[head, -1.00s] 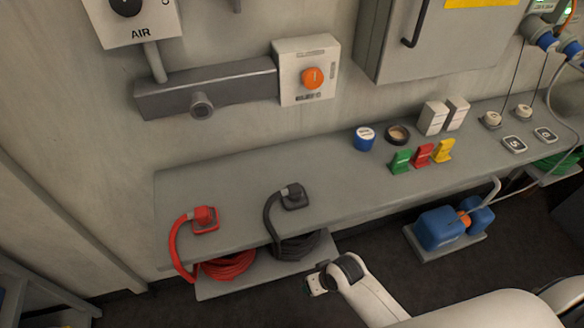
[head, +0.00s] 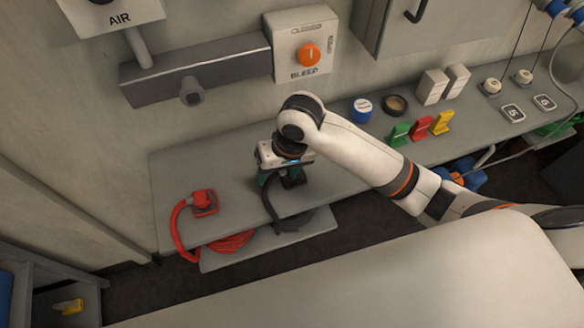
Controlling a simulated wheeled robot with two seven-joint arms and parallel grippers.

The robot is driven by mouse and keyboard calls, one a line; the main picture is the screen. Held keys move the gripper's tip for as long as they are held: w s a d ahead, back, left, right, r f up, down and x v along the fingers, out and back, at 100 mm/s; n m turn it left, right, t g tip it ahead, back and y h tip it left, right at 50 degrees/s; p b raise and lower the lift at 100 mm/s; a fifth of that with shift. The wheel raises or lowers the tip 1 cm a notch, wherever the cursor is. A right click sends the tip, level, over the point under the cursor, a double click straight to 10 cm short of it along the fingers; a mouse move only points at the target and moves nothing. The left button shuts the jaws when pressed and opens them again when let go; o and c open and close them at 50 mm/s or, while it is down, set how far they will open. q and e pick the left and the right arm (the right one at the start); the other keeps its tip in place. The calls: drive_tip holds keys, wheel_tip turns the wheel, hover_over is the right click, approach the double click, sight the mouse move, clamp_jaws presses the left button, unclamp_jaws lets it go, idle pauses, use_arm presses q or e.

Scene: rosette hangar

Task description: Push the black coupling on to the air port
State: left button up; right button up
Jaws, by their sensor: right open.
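The black coupling (head: 293,180) stands on the grey shelf, partly hidden by my right gripper. Its black hose (head: 288,220) curves over the shelf's front edge to the lower shelf. My right gripper (head: 282,176) is open and points down over the coupling, its fingers around or just beside it; I cannot tell if they touch. The air port (head: 191,97) is a short grey stub sticking out of the dark grey manifold bar (head: 235,68) on the wall, under the AIR box (head: 112,14). My left gripper is not in view.
A red coupling (head: 204,202) with a red hose stands left of the black one. The wall box with an orange BLEED knob (head: 309,54) is right of the bar. Blue and dark round tins and coloured clips stand right on the shelf (head: 175,165).

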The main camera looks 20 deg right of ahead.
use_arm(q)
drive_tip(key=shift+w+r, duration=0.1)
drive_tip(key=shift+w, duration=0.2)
use_arm(e)
drive_tip(key=w+d+r+m+g+h, duration=0.1)
drive_tip(key=w+d+r+m+h, duration=0.1)
drive_tip(key=w+d+r+m, duration=0.1)
drive_tip(key=shift+w+d+r, duration=0.8)
drive_tip(key=shift+w+r, duration=0.15)
drive_tip(key=shift+w, duration=0.05)
use_arm(q)
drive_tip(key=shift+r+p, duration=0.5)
drive_tip(key=shift+p, duration=0.05)
use_arm(e)
drive_tip(key=shift+f, duration=3.4)
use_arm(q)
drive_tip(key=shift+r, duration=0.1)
use_arm(e)
drive_tip(key=shift+f, duration=0.1)
drive_tip(key=shift+s+f+p, duration=0.1)
drive_tip(key=shift+f+p, duration=0.2)
drive_tip(key=shift+f, duration=0.05)
wheel_tip(320, 180, down, 4)
drive_tip(key=shift+s+f+p, duration=0.1)
drive_tip(key=shift+f+p, duration=0.05)
drive_tip(key=shift+p, duration=0.25)
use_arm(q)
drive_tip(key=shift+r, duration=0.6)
